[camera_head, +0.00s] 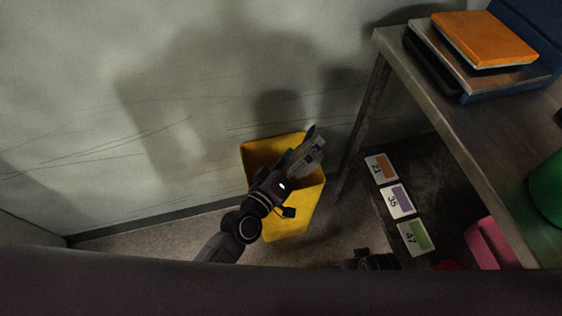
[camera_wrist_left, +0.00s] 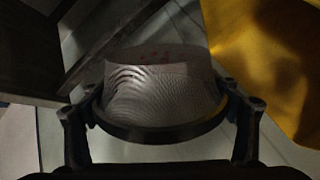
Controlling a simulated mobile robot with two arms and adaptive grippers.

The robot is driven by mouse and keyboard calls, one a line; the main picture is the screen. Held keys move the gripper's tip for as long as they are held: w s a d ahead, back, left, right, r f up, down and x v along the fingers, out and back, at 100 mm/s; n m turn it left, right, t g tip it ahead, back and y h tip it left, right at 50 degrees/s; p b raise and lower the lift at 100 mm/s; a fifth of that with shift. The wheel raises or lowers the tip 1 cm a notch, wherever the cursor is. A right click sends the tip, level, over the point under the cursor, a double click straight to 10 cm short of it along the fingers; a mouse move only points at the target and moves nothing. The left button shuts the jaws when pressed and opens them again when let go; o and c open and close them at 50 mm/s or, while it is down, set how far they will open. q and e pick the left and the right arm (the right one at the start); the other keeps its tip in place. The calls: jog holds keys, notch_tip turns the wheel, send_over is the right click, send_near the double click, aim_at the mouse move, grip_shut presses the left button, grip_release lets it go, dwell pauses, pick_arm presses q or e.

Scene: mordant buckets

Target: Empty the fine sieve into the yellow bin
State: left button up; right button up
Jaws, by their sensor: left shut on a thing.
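The yellow bin (camera_head: 287,227) stands on the floor by the wall, and part of it is hidden by my left arm. My left gripper (camera_head: 309,146) is above the bin, towards its right side. In the left wrist view the gripper (camera_wrist_left: 160,98) is shut on the fine sieve (camera_wrist_left: 165,95), with a finger at each side of its dark round rim. Its mesh shows moiré lines, and a few small reddish specks show near the top. Whether anything lies in it is unclear. The bin (camera_wrist_left: 270,50) fills the upper right there. My right gripper is not in view.
A table (camera_head: 455,125) stands at the right, bearing an orange book-like block (camera_head: 485,39) and a green round thing (camera_head: 548,190). Under it are numbered cards (camera_head: 397,200) and a pink container (camera_head: 488,243). A bare wall (camera_head: 120,110) rises behind the bin.

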pick_arm(q)
jog(key=shift+w+a+r+n, duration=0.15)
jog(key=shift+r+n, duration=0.05)
jog(key=shift+n, duration=0.2)
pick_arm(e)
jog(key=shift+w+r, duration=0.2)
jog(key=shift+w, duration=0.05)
pick_arm(q)
jog(key=shift+w+a+r+n, duration=0.15)
jog(key=shift+a+n, duration=0.05)
jog(key=shift+n, duration=0.3)
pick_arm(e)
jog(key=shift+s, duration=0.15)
pick_arm(q)
jog(key=shift+w+a+r+n, duration=0.15)
jog(key=shift+a+n, duration=0.1)
jog(key=shift+n, duration=0.35)
jog(key=shift+w+a, duration=0.15)
jog(key=shift+a, duration=0.1)
jog(key=shift+w+a+n, duration=0.25)
jog(key=shift+a+n, duration=0.1)
jog(key=shift+n, duration=0.15)
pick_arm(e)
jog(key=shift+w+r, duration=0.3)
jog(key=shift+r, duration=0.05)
pick_arm(q)
jog(key=shift+w+a+r+g+h, duration=0.1)
jog(key=shift+w+a+g+h, duration=0.05)
jog(key=shift+a+g+h, duration=0.15)
